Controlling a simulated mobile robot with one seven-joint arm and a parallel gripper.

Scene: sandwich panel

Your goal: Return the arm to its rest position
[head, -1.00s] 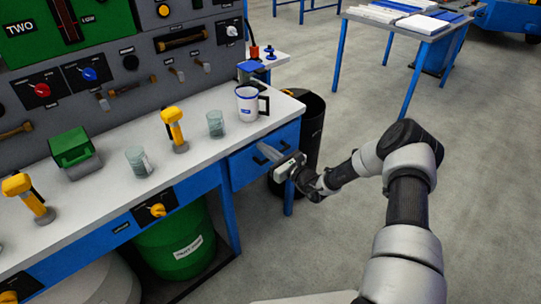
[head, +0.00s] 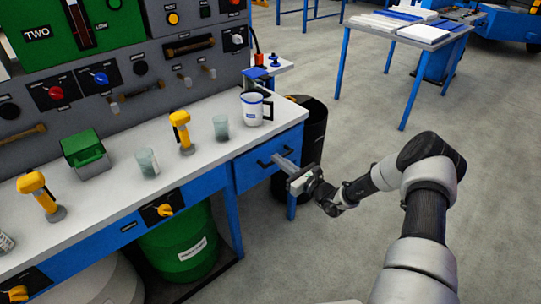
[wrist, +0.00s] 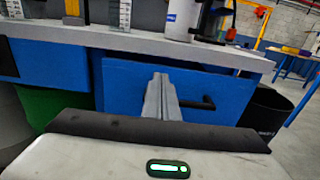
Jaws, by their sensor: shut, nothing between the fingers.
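My gripper (head: 280,160) is in front of the blue drawer (head: 255,172) at the right end of the workbench. Its fingers are together and hold nothing. In the wrist view my gripper (wrist: 162,82) points at the drawer front (wrist: 220,95), and the drawer's dark handle (wrist: 198,104) shows just right of the fingers. The drawer looks closed. Whether the fingertips touch the drawer front or stand a little off it, I cannot tell. My arm reaches in from the lower right of the head view.
A black bin (head: 312,130) stands beside the bench's right end. A green barrel (head: 180,245) is under it. Open floor (head: 490,150) lies right of my arm.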

